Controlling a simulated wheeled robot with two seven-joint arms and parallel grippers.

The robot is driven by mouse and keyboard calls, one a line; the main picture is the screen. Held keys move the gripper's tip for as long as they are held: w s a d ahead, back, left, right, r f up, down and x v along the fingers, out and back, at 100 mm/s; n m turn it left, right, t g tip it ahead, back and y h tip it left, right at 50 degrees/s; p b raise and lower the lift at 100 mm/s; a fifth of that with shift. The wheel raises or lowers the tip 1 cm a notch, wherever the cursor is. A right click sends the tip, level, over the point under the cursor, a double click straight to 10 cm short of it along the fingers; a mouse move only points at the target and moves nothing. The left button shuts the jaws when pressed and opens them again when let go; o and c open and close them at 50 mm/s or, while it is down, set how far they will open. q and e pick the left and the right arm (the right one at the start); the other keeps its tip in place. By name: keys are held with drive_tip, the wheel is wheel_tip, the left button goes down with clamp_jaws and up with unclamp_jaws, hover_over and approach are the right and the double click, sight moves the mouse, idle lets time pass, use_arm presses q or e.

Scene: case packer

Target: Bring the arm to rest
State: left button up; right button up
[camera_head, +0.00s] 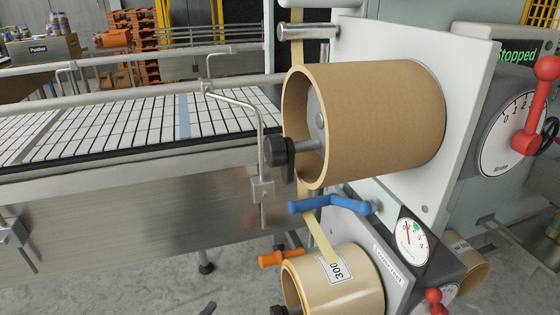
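Neither of my grippers can be made out in the head view, and no arm of mine is clearly visible. A large brown tape reel (385,120) sits on the upright white plate (465,115), with a black knob (278,152) on its hub. A blue lever (330,205) lies below the reel. A smaller tan roll labelled 300 (350,291) sits lower down, with a strip of tape running up from it.
At the right are a display reading "Stopped" (518,54), a dial (508,135) with a red lever (538,110), and a small gauge (411,240). An orange handle (281,258) sticks out beside the lower roll. Grey floor shows below.

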use_arm(q)
drive_tip(key=s+f+n+g+y, duration=0.2)
drive_tip(key=s+f+n+g, duration=0.3)
drive_tip(key=s+f+n, duration=0.5)
drive_tip(key=s+d+f+n+g+y+b, duration=0.1)
drive_tip(key=s+f+n+g, duration=0.4)
drive_tip(key=s+f+n, duration=0.6)
drive_tip(key=s+f+y, duration=0.1)
drive_tip(key=s+f, duration=0.5)
drive_tip(key=f, duration=0.5)
drive_tip(key=shift+s+f+y, duration=0.25)
drive_tip(key=shift+f+y, duration=0.05)
drive_tip(key=shift+y, duration=0.1)
